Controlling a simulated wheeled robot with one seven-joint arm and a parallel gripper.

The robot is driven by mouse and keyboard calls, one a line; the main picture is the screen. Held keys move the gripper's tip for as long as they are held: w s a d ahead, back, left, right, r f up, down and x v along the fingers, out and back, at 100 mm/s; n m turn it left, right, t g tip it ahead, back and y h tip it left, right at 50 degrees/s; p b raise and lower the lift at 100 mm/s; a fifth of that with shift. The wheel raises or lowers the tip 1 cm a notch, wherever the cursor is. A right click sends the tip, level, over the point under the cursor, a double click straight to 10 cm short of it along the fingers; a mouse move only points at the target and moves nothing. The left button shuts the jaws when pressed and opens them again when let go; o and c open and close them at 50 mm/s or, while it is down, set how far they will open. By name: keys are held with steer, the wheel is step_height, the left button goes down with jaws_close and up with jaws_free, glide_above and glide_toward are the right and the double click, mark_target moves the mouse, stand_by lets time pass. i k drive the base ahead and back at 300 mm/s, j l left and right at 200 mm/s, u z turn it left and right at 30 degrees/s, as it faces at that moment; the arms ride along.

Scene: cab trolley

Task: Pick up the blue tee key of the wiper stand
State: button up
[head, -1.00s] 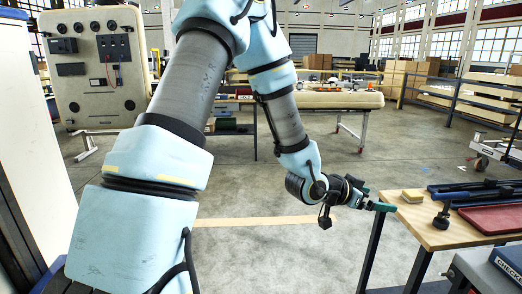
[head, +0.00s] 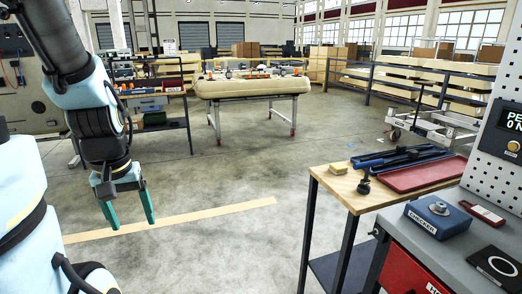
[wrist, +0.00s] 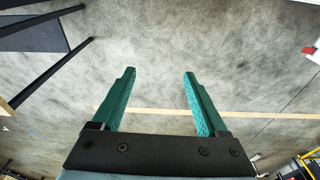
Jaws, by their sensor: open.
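My gripper (head: 133,222) hangs at the left of the head view, fingers pointing down over bare floor. Its two green fingers are apart and empty, as the wrist view (wrist: 159,75) also shows. A wooden-topped table (head: 335,181) stands to the right, well away from the gripper. On it lie a blue bar-like piece (head: 368,163) and long dark rods (head: 408,155). A small black upright piece (head: 364,185) stands near the front edge. I cannot tell which blue part is the tee key.
A padded trolley (head: 250,87) stands farther back. The floor between is clear.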

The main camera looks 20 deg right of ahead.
mark_target(363, 188)
steer(key=i+z, duration=0.1)
steer(key=z, duration=0.6)
steer(key=i+z, duration=0.4)
steer(key=i+j+z, duration=0.1)
steer(key=i+z, duration=0.35)
steer(key=i+j, duration=0.35)
steer(key=i, duration=0.2)
steer(key=i+j+z, duration=0.15)
steer(key=i+j, duration=0.15)
steer(key=i, duration=0.3)
